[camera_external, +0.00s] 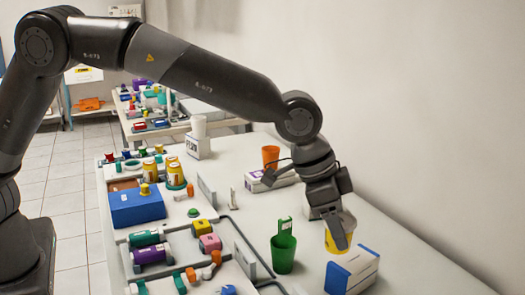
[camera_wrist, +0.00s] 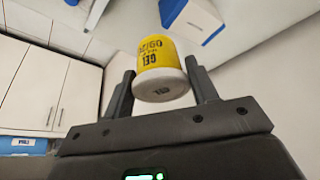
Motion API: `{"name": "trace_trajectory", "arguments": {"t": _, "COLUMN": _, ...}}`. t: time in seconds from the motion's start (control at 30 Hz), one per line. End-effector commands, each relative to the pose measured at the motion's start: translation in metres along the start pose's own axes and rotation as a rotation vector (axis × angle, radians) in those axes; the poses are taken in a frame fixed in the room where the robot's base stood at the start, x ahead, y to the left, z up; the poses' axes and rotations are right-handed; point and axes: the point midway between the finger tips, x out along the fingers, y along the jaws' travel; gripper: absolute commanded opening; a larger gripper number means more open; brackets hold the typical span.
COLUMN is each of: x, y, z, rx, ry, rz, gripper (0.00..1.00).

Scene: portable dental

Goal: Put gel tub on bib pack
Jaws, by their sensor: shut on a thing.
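The gel tub is yellow with a white end and dark "GEL" lettering; it shows between my fingers in the wrist view (camera_wrist: 162,52) and partly behind a finger in the external view (camera_external: 330,243). My gripper (camera_external: 337,228) is shut on it, one finger on each side in the wrist view (camera_wrist: 160,70). A white-and-blue pack, likely the bib pack, lies on the counter at the front right (camera_external: 350,274); a white-and-blue box also shows at the top of the wrist view (camera_wrist: 193,18). The tub is close behind the pack; I cannot tell the gap beneath it.
A green cup (camera_external: 283,253) stands left of the pack. An orange cup (camera_external: 270,157) and a white box (camera_external: 262,184) are farther back. Trays of coloured items and a blue box (camera_external: 137,207) fill the left side. The wall borders the counter's right.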

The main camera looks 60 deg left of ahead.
Motion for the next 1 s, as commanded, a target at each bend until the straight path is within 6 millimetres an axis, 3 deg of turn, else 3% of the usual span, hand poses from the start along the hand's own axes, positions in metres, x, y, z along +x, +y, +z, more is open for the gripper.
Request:
{"name": "trace_trajectory", "arguments": {"t": 0.1, "x": 0.019, "y": -0.025, "z": -0.003, "rx": -0.002, "ry": 0.000, "rz": -0.001, "gripper": 0.30}}
{"name": "trace_trajectory", "arguments": {"t": 0.3, "x": 0.035, "y": -0.046, "z": -0.007, "rx": 0.001, "ry": 0.001, "rz": 0.000, "gripper": 0.30}}
{"name": "trace_trajectory", "arguments": {"t": 0.47, "x": 0.044, "y": -0.049, "z": -0.004, "rx": 0.001, "ry": 0.000, "rz": 0.001, "gripper": 0.30}}
{"name": "trace_trajectory", "arguments": {"t": 0.7, "x": 0.073, "y": -0.048, "z": 0.008, "rx": 0.002, "ry": 0.000, "rz": 0.001, "gripper": 0.30}}
{"name": "trace_trajectory", "arguments": {"t": 1.0, "x": 0.075, "y": -0.049, "z": 0.009, "rx": 0.001, "ry": 0.001, "rz": 0.000, "gripper": 0.30}}
